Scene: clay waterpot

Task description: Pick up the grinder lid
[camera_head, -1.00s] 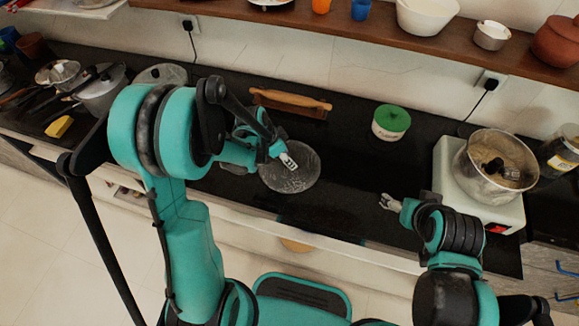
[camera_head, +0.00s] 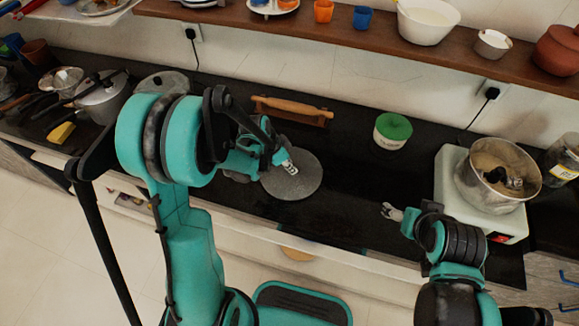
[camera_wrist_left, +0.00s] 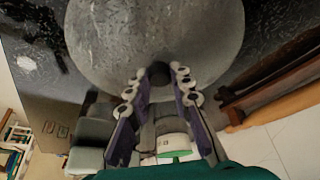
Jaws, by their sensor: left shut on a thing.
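The grinder lid, a round flat grey disc (camera_head: 291,187), is at the middle of the dark counter. In the left wrist view the lid (camera_wrist_left: 150,35) fills the top, with a small dark knob (camera_wrist_left: 158,72) at its near part. My left gripper (camera_head: 290,168) is over the lid. In the left wrist view its fingertips (camera_wrist_left: 158,88) are on both sides of the knob, shut on it. I cannot tell whether the lid touches the counter or is slightly raised. My right gripper (camera_head: 391,211) is over the counter to the right, away from the lid; its fingers are too small to judge.
The white grinder base (camera_head: 452,185) with a metal pot (camera_head: 470,188) stands at the right. A green-lidded tin (camera_head: 393,130) and a wooden rolling pin (camera_head: 292,106) are behind the lid. Pots (camera_head: 105,102) crowd the left. The counter between lid and grinder is clear.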

